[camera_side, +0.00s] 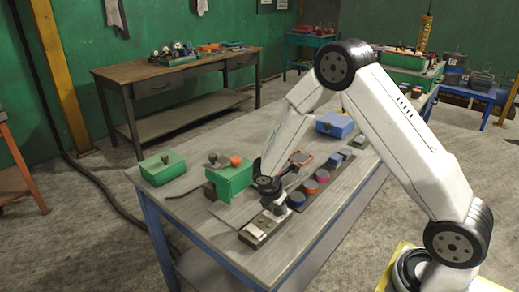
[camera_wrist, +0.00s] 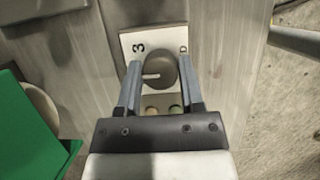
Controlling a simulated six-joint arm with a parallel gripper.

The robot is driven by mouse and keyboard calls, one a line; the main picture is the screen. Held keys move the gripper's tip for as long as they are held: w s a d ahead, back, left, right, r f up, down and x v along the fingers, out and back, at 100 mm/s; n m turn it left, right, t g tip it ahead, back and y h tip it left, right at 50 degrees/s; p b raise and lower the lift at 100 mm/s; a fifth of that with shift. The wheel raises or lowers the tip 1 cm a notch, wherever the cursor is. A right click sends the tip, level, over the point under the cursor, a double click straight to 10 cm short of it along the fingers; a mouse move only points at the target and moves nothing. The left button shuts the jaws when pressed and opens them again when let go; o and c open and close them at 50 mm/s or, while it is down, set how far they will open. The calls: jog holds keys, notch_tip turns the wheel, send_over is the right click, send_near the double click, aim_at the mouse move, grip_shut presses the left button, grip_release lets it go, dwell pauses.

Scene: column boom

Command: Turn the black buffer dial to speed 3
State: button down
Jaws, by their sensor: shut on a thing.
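The dark, round buffer dial (camera_wrist: 163,72) sits on a cream plate (camera_wrist: 129,40) in the wrist view. A white pointer line on the dial points left. The plate shows a "3" at the dial's upper left and another mark, perhaps a 0, at its upper right. My gripper (camera_wrist: 159,68) is shut on the dial, with one finger on its left and one on its right. In the side view my gripper (camera_side: 272,200) reaches down to the low dark unit with the pale plate (camera_side: 258,232), and the dial is hidden or too small to make out. Other plate marks are hidden.
A green box (camera_side: 231,180) with an orange knob stands close left of my gripper; another green box (camera_side: 162,168) is farther left. A row of coloured round pieces (camera_side: 310,187) lies to the right. A blue box (camera_side: 335,125) stands behind. The table's front left is clear.

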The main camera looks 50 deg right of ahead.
aim_at(267, 213)
jog(key=shift+m, duration=0.4)
jog(key=m+g, duration=0.1)
jog(key=m, duration=0.2)
jog(key=shift+w+g, duration=0.1)
jog(key=shift+g, duration=0.2)
jog(key=m, duration=0.2)
jog(key=m+g+y, duration=0.1)
jog(key=m, duration=0.2)
jog(key=shift+g, duration=0.3)
jog(key=shift+c, duration=1.1)
grip_release()
jog(key=shift+w+r, duration=0.1)
jog(key=v, duration=0.7)
jog(key=shift+r, duration=0.3)
